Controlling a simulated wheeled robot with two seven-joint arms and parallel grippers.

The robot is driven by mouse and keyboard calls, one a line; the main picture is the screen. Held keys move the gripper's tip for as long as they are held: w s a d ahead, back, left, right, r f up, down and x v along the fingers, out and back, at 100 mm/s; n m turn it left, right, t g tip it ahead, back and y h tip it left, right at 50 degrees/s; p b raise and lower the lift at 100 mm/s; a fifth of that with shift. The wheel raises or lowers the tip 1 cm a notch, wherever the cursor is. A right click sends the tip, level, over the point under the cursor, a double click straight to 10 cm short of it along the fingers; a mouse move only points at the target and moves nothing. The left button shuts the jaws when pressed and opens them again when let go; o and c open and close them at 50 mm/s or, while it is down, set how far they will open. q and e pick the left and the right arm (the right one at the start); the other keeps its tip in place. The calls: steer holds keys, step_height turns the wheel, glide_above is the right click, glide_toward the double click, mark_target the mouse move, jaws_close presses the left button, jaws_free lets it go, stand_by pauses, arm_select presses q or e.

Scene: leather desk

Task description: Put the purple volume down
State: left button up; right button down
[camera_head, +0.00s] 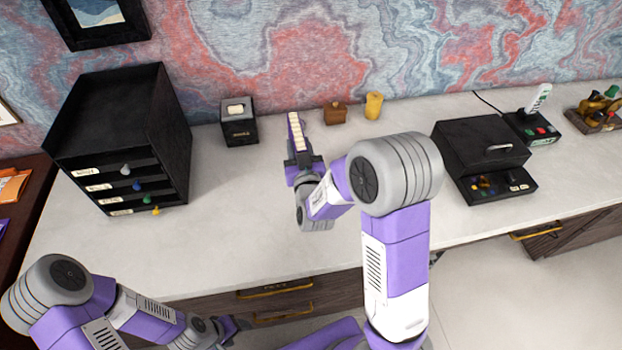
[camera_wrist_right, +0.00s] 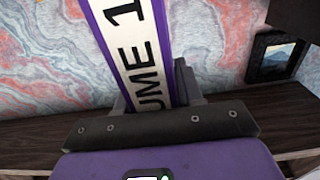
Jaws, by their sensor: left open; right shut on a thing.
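The purple volume (camera_head: 297,130), with a white spine label, is upright over the white desktop in the head view. In the right wrist view the volume (camera_wrist_right: 135,45) rises between the fingers, its label reading "UME 1". My right gripper (camera_head: 302,158) is shut on the volume; the fingers are partly hidden. I cannot tell whether the volume's lower end touches the desk. My left gripper (camera_head: 238,326) is open and empty, low in front of the desk's drawers.
A black drawer cabinet (camera_head: 125,130) stands on the left and a black box (camera_head: 239,122) beside it. A small brown box (camera_head: 335,113) and yellow cup (camera_head: 373,106) stand right of the volume. A black case with an open drawer (camera_head: 497,188) is further right. The front middle desktop is clear.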

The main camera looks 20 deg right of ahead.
step_height(320, 180, down, 7)
steer(key=b, duration=0.1)
stand_by(0.3)
steer(key=shift+w+b, duration=0.1)
steer(key=shift+b, duration=0.3)
steer(key=c, duration=1.2)
jaws_free()
steer(key=shift+f, duration=0.2)
steer(key=o, duration=0.5)
steer(key=shift+r, duration=0.1)
